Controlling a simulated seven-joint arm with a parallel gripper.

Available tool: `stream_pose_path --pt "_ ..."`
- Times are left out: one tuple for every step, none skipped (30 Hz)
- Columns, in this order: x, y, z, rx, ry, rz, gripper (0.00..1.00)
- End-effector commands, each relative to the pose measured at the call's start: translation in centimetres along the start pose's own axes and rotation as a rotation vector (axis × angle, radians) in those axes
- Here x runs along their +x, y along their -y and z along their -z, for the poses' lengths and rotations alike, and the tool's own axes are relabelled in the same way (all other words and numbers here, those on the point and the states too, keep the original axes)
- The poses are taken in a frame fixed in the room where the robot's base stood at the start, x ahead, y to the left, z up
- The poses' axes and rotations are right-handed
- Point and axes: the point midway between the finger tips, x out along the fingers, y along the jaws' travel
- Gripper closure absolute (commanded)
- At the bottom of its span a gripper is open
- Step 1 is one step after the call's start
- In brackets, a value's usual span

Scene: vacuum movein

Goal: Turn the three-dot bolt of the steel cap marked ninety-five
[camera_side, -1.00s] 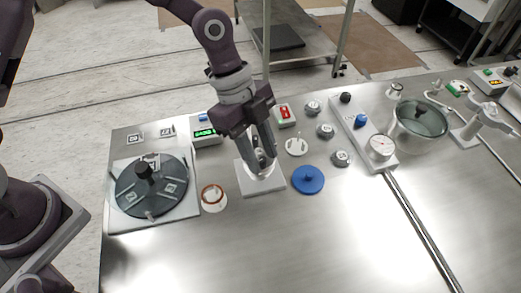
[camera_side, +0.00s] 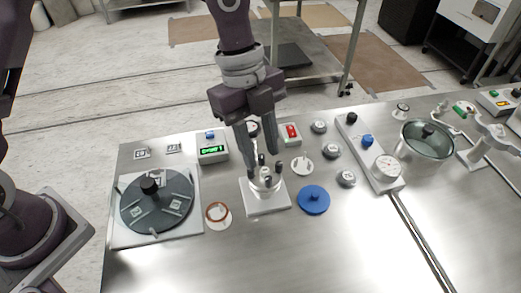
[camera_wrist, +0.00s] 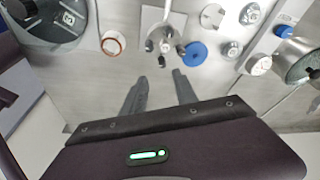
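A steel fitting with several upright bolts (camera_side: 264,180) stands on a pale square plate (camera_side: 268,208); it also shows in the wrist view (camera_wrist: 163,38). I cannot read a ninety-five or count dots on any bolt. Small steel caps with dark markings lie to its right (camera_side: 319,127), (camera_side: 331,150), (camera_side: 346,178); their numbers are too small to read. My gripper (camera_side: 261,164) is open, with its fingers apart and nothing clearly between them. In the side view its tips overlap the bolt tops; in the wrist view the tips (camera_wrist: 160,78) appear apart from the fitting.
A dark round plate with a knob (camera_side: 157,201) is at left. A copper-coloured ring (camera_side: 217,213) and a blue disc (camera_side: 313,200) flank the fitting. Behind are a green display box (camera_side: 213,150) and a red-display box (camera_side: 291,135). A knob panel (camera_side: 370,152) and glass-lidded pot (camera_side: 426,140) stand right.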

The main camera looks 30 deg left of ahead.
Motion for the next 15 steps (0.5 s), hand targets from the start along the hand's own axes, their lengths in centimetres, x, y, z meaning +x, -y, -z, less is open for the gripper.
stream_pose_path --pt "0.2 0.2 1.2 0.111 0.069 -0.019 0.65" --pt "0.2 0.3 1.5 0.17 0.116 -0.031 0.65" --pt "0.1 0.4 1.9 0.236 0.172 -0.044 0.65" --pt "0.0 0.6 2.1 0.272 0.207 -0.05 0.65" --pt "0.0 0.6 2.2 0.298 0.234 -0.055 0.65" --pt "0.1 0.7 2.1 0.32 0.258 -0.06 0.65" --pt "0.3 0.7 2.0 0.327 0.268 -0.063 0.65" --pt "0.7 0.7 1.9 0.33 0.273 -0.064 0.65" --pt "1.4 0.7 1.6 0.329 0.272 -0.067 0.65" --pt "2.0 0.6 1.4 0.329 0.271 -0.067 0.65" --pt "2.6 0.6 1.3 0.329 0.271 -0.067 0.65" --pt "3.4 0.6 1.1 0.327 0.27 -0.066 0.65" --pt "4.0 0.6 0.9 0.328 0.27 -0.067 0.65" --pt "4.5 0.6 0.8 0.328 0.269 -0.066 0.65" --pt "5.1 0.6 0.6 0.326 0.269 -0.065 0.65"
